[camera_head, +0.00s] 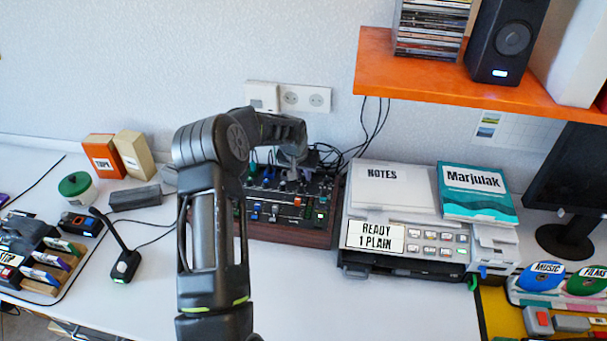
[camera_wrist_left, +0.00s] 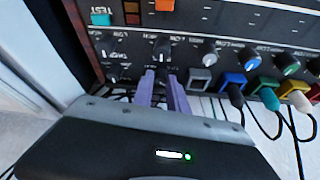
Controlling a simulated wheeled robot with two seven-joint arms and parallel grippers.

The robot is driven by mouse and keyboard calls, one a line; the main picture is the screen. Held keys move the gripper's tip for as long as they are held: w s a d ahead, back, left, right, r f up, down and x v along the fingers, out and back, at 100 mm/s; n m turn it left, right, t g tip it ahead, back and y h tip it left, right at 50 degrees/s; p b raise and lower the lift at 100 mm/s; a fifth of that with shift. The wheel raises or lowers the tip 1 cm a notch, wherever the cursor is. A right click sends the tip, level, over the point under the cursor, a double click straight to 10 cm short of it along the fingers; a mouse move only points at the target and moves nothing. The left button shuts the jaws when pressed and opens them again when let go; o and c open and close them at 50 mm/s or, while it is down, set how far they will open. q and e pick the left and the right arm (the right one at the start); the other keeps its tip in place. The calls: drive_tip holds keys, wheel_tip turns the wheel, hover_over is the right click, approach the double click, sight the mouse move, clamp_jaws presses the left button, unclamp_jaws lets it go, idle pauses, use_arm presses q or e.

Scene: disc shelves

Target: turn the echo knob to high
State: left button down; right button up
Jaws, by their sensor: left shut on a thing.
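The mixer (camera_head: 325,205), a dark panel with a wooden edge, stands against the wall in the middle of the head view. My left gripper (camera_head: 292,165) reaches over it from above and hides part of its panel. In the left wrist view my left gripper's two purple fingers (camera_wrist_left: 162,84) are shut on a small dark knob (camera_wrist_left: 160,74) at the panel. The fingers cover most of that knob, so its pointer is hard to see. Another black knob (camera_wrist_left: 162,48) with a white pointer sits just beyond the fingertips. I cannot read an echo label clearly.
Silver knobs (camera_wrist_left: 210,58) and coloured plugs (camera_wrist_left: 266,97) with cables sit beside the fingers. A printer (camera_head: 405,240) stands right of the mixer, and a desk microphone (camera_head: 125,262) stands left.

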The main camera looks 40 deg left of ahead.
use_arm(q)
drive_tip(key=shift+a+m+h, duration=0.1)
drive_tip(key=shift+m+h, duration=0.2)
drive_tip(key=shift+m, duration=0.7)
drive_tip(key=c, duration=1.3)
unclamp_jaws()
drive_tip(key=shift+r, duration=0.1)
